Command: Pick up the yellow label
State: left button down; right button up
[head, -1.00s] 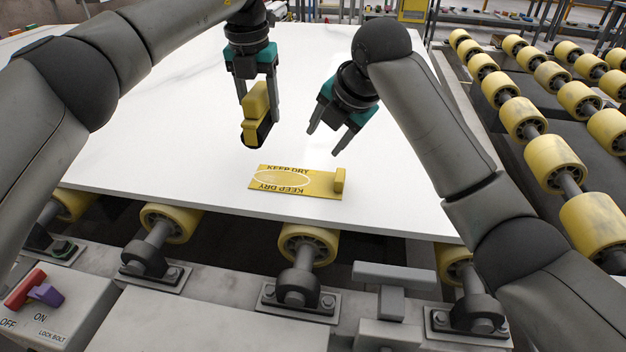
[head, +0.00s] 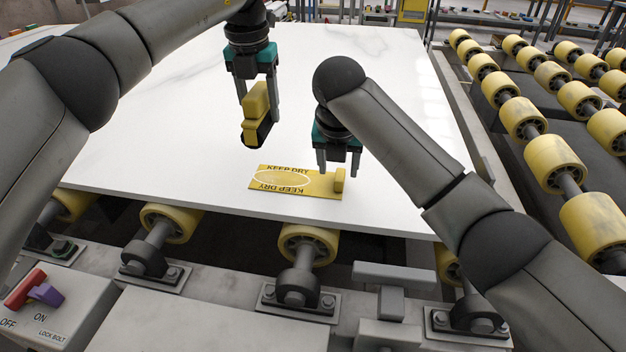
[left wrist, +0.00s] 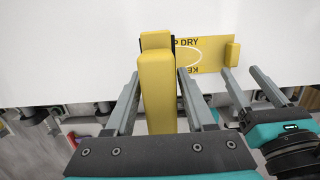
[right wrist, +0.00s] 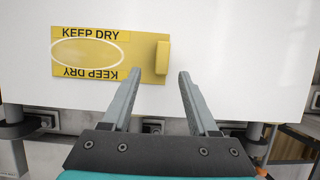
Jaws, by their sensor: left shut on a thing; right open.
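The yellow label (head: 290,181) lies flat on the white slab near its front edge. It reads KEEP DRY twice around a pale oval, and a raised yellow tab (head: 339,180) stands at its right end. It also shows in the right wrist view (right wrist: 140,58). My left gripper (head: 258,108) is shut on a yellow block with a black base (head: 256,115), held above the slab behind the label. The block also shows in the left wrist view (left wrist: 156,90).
The white stone slab (head: 170,110) rests on yellow rollers (head: 308,245) along its front edge. A control box (head: 40,312) with a red and purple handle sits at the lower left. More rollers (head: 525,115) run along the right. The slab is otherwise clear.

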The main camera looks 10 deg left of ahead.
aim_at(340, 175)
jog(key=shift+w+x, duration=0.2)
jog(key=shift+x, duration=1)
jog(key=shift+w+x, duration=0.15)
jog(key=shift+x, duration=1.05)
jog(key=shift+d+r, duration=0.15)
grip_shut()
